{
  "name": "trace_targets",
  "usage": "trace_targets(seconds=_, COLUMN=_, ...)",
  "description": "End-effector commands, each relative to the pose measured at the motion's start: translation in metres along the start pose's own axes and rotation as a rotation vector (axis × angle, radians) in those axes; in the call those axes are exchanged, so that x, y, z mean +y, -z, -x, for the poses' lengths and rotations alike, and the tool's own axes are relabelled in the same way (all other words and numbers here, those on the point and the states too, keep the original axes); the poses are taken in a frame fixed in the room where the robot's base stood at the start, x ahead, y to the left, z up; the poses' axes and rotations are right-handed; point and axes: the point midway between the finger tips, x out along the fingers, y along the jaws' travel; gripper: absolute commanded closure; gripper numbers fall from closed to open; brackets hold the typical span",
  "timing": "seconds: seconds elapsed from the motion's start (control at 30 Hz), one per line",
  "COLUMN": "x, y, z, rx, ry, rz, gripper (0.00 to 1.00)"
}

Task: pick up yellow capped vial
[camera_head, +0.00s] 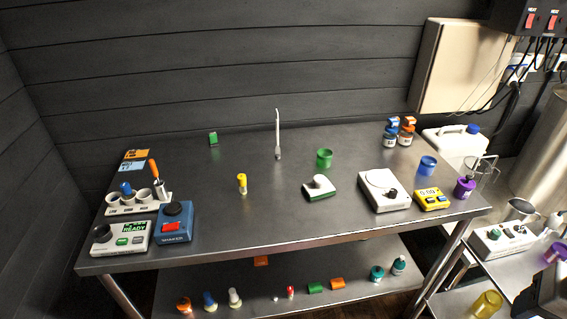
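The yellow capped vial (241,184) stands upright near the middle of the steel table (275,213), with clear surface around it. Its cap is yellow and its lower part is pale. A dark part at the bottom right corner looks like my gripper (543,294), cut off by the frame edge. It is far to the right of the vial and apart from it. Its fingers cannot be made out, so I cannot tell whether it is open or shut.
Left of the vial stand a blue shaker (175,222) and a white rack (139,203) with an orange-handled tool. Right of it lie a green-and-white item (319,188), a green cup (324,158) and a white scale-like device (384,190). A lower shelf (340,292) holds several small items.

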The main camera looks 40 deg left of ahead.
Motion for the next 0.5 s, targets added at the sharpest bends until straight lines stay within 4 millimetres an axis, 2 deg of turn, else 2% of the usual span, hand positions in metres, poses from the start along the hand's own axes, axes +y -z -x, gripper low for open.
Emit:
trace_targets(seconds=0.17, x=-0.040, y=0.019, z=-0.012, rx=-0.068, ry=0.121, rz=-0.057, gripper=0.41)
trace_targets(seconds=0.37, x=-0.107, y=0.045, z=-0.029, rx=-0.193, ry=0.303, rz=-0.163, gripper=0.41)
trace_targets(seconds=0.5, x=-0.159, y=0.062, z=-0.040, rx=-0.291, ry=0.423, rz=-0.246, gripper=0.41)
